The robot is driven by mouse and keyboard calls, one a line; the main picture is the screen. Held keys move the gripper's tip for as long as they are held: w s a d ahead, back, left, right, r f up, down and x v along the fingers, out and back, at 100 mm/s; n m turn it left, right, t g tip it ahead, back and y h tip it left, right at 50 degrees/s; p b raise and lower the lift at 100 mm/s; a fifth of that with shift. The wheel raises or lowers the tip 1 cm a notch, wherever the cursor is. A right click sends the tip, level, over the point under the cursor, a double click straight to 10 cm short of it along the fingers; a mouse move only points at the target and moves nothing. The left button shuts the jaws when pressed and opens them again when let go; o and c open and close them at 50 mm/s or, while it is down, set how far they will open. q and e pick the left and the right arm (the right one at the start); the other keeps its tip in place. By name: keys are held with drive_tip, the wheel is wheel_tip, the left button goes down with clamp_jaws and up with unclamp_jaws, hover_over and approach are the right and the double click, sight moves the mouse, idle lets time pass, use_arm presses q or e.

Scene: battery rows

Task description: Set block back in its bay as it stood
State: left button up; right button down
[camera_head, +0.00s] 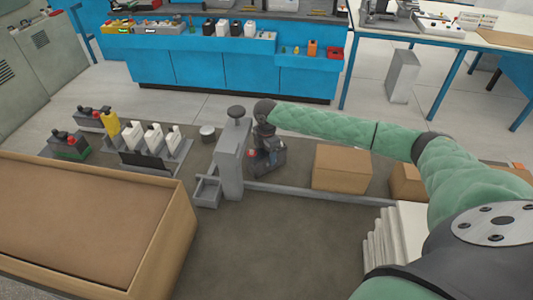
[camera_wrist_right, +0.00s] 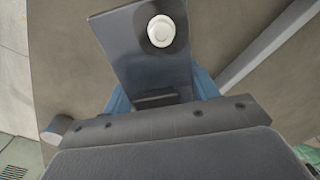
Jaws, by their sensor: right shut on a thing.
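My right gripper (camera_head: 267,152) reaches down beside the grey post, its arm coming in from the right. In the right wrist view its blue fingers (camera_wrist_right: 162,97) are shut on a dark grey block (camera_wrist_right: 140,65) with a white round cap set in a dark ring. In the head view the held block is mostly hidden by the gripper, and a small red spot shows at its left. I cannot tell whether the block touches the surface. Dark blocks with red caps (camera_head: 70,146) stand at the left, near more dark blocks (camera_head: 90,116). My left gripper is not in view.
A grey post (camera_head: 231,165) with a knob and a small open tray (camera_head: 207,192) stand left of my gripper. White and yellow bottles (camera_head: 153,135) stand in a rack farther left. A cardboard box (camera_head: 342,168) is to the right. A large wooden-edged box (camera_head: 160,240) fills the lower left.

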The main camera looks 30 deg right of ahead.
idle(0.4)
drive_tip(key=shift+c, duration=2.1)
unclamp_jaws()
